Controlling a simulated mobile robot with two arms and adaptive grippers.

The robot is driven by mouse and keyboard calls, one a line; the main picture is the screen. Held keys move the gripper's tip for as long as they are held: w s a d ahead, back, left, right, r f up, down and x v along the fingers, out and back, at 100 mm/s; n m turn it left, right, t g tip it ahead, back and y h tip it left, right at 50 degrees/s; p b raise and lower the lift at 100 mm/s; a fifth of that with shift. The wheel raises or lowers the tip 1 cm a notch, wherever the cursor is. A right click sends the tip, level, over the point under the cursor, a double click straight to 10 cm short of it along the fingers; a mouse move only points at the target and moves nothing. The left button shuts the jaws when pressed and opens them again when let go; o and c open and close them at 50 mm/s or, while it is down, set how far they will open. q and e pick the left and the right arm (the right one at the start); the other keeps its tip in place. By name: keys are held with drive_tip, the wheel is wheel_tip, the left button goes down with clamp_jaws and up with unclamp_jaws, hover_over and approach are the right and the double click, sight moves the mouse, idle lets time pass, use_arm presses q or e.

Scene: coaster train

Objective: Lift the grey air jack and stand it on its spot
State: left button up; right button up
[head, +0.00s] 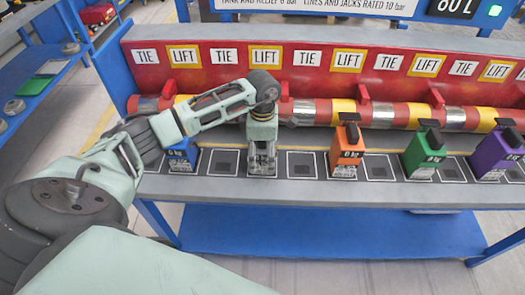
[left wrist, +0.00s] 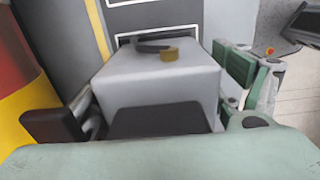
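The grey air jack (left wrist: 160,75) is a light grey box with a dark handle and a brass fitting, filling the middle of the left wrist view. In the head view it is mostly hidden behind my left gripper (head: 262,165), which points down at the bench's front row of spots. In the left wrist view the fingers of my left gripper (left wrist: 148,95) straddle the jack. The dark finger on the left looks apart from it; the green-padded one on the right is close beside it. The gripper looks open. My right gripper is not in view.
A blue jack (head: 183,155) stands just left of my gripper. An orange jack (head: 346,155), a green jack (head: 424,155) and a purple jack (head: 495,155) stand to the right. Behind runs a red and yellow pipe (head: 385,115) under a red panel with LIFT and TIE labels.

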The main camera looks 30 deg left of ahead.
use_arm(q)
drive_tip(key=c, duration=1.9)
drive_tip(key=shift+w, duration=0.1)
drive_tip(key=shift+c, duration=0.2)
drive_tip(key=shift+r, duration=0.15)
